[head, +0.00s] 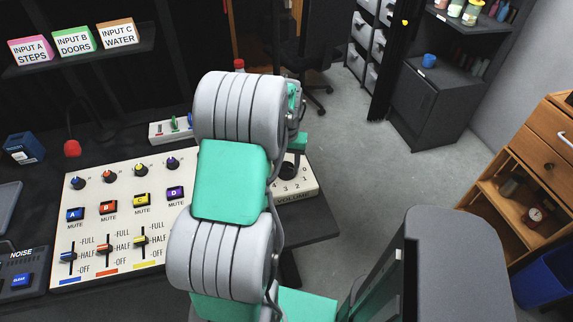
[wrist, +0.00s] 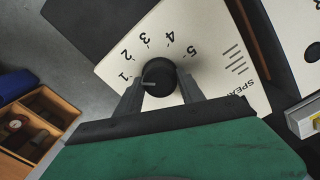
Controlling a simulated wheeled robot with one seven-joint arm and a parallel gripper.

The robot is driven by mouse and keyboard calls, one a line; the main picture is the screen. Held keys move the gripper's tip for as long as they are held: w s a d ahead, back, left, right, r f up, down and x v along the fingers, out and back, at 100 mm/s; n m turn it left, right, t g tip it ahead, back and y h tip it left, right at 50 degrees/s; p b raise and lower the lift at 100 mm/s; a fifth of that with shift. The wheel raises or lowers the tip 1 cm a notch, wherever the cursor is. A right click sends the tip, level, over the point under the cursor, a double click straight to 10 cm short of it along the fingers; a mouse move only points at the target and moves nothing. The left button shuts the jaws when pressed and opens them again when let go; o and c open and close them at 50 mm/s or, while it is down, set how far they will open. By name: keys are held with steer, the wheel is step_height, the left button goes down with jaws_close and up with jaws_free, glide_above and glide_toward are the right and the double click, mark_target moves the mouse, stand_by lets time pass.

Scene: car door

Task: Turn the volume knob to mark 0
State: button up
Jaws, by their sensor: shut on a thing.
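The volume knob (wrist: 158,74) is black and round with a pale pointer line, on a cream panel (wrist: 225,75) with printed numbers. In the wrist view the marks 1 to 5 are readable around it; mark 0 is not visible there. The pointer line points left and slightly down, a little below mark 1. My gripper (wrist: 160,88) has one finger on each side of the knob and is shut on it. In the head view the panel, labelled VOLUME (head: 295,197), is partly hidden by my arm, and the knob (head: 287,171) is only partly visible.
A mixer board (head: 110,215) with knobs, mute buttons and sliders lies left of my arm. A small white box (head: 170,131) with coloured switches stands behind it. A wooden cabinet (head: 535,165) is at the right. The grey floor (head: 350,165) between is clear.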

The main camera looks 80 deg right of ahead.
mark_target(286, 166)
steer(key=n, duration=0.4)
steer(key=shift+w+d+r+n, duration=0.1)
steer(key=shift+d+r+n, duration=0.1)
steer(key=shift+n, duration=2)
steer(key=shift+w, duration=0.1)
steer(key=o, duration=1.1)
steer(key=shift+o, duration=1.3)
steer(key=shift+a+f, duration=0.1)
steer(key=shift+f, duration=0.05)
step_height(286, 166, up, 8)
steer(key=shift+f+b, duration=0.1)
steer(key=shift+b, duration=0.35)
